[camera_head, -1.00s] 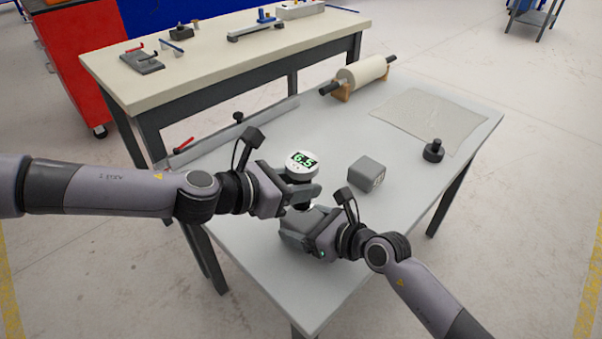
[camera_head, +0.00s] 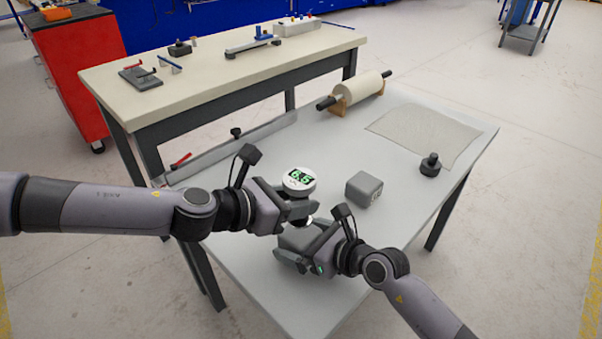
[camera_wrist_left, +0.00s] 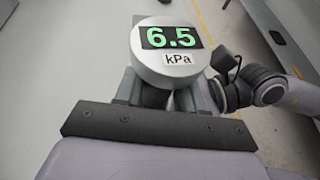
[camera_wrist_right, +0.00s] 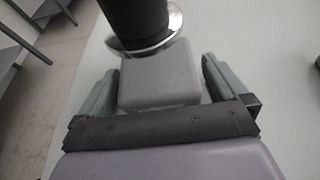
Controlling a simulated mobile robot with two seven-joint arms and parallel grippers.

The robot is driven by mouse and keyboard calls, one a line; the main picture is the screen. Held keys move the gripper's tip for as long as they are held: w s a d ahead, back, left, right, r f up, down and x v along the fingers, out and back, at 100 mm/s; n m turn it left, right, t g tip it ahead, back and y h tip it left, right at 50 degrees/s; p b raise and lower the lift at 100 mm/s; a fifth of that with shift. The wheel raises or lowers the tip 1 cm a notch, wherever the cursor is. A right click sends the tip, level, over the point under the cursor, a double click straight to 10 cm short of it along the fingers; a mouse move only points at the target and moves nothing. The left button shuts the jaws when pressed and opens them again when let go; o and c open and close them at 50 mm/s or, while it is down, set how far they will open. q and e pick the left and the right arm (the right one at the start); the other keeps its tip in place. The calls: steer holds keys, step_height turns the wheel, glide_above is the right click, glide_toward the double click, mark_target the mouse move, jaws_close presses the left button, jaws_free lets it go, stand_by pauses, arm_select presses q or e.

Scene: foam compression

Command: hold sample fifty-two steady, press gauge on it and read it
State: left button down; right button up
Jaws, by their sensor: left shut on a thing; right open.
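My left gripper (camera_head: 297,210) is shut on the gauge, a white round-headed instrument (camera_head: 299,179) with a green display. In the left wrist view the gauge (camera_wrist_left: 165,60) reads 6.5 kPa. My right gripper (camera_wrist_right: 160,88) is open, with its fingers on either side of a grey foam block (camera_wrist_right: 158,80), apart from its sides. The gauge's dark stem and shiny round foot (camera_wrist_right: 150,42) overlap the block's top; firm contact cannot be told. No number shows on this block. A second grey block (camera_head: 364,189) stands on the table, its face marking too small to read.
The grey table (camera_head: 240,275) also holds a black knobbed weight (camera_head: 430,165), a thin sheet (camera_head: 420,132), a roll on a wooden stand (camera_head: 358,90) and a long straight bar (camera_head: 225,150). A cream bench (camera_head: 200,95) with tools stands behind.

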steer(key=v, duration=1.1)
steer(key=shift+f, duration=0.1)
steer(key=shift+s+d+r, duration=0.3)
steer(key=shift+s+d, duration=0.05)
steer(key=shift+d, duration=0.05)
